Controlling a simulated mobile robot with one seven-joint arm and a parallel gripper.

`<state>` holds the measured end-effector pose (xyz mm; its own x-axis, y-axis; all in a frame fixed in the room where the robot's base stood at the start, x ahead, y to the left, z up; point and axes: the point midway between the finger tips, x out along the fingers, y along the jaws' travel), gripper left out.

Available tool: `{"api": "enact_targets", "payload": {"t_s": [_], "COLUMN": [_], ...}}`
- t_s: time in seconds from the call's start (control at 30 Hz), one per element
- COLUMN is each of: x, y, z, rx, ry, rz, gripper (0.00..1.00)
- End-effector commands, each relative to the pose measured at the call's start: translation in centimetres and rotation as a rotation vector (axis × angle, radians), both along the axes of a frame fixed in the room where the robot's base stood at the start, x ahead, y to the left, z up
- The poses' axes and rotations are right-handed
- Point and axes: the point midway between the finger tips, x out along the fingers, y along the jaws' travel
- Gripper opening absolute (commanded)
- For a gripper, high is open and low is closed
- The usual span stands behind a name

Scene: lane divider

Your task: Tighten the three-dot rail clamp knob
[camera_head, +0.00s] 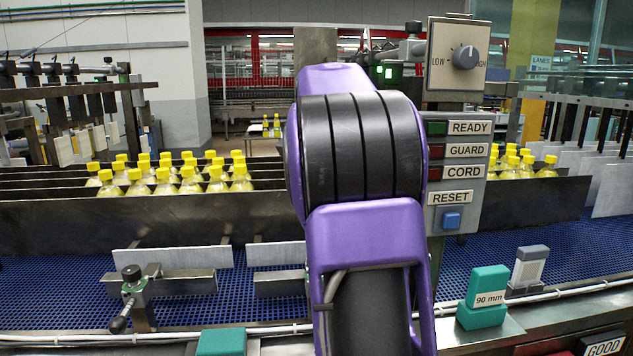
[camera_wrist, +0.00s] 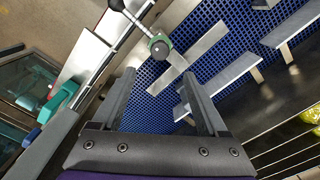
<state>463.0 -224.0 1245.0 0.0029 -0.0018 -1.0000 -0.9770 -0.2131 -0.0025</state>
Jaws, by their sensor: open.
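A rail clamp with a black knob (camera_head: 131,272), a green body and a lever with a black ball end stands at the front left of the blue conveyor in the head view. In the wrist view a clamp with a green body (camera_wrist: 159,46) and a ball-ended lever lies beyond my fingertips. I cannot make out dots on any knob, so I cannot tell which is the three-dot one. My gripper (camera_wrist: 158,76) is open with nothing between its fingers, apart from the clamp. My purple arm hides the middle of the head view.
Metal guide rails (camera_head: 172,258) run above the blue conveyor belt (camera_head: 60,280). Yellow-capped bottles (camera_head: 165,182) stand in lanes behind. A teal 90 mm block (camera_head: 483,297) stands front right, another teal block (camera_head: 221,342) front left. A control panel (camera_head: 459,175) rises behind my arm.

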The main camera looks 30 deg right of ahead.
Motion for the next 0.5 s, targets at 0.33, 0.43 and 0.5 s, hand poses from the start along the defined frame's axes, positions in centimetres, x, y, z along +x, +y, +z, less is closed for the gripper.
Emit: {"api": "enact_targets", "payload": {"t_s": [0.33,0.43,0.5], "x": [0.1,0.0,0.0], "y": [0.0,0.0,0.0], "z": [5.0,5.6,5.7], "rx": [0.0,0.0,0.0], "ry": [-0.001,-0.001,-0.001], "rz": [0.0,0.0,0.0], "gripper": [0.76,0.76,0.76]}}
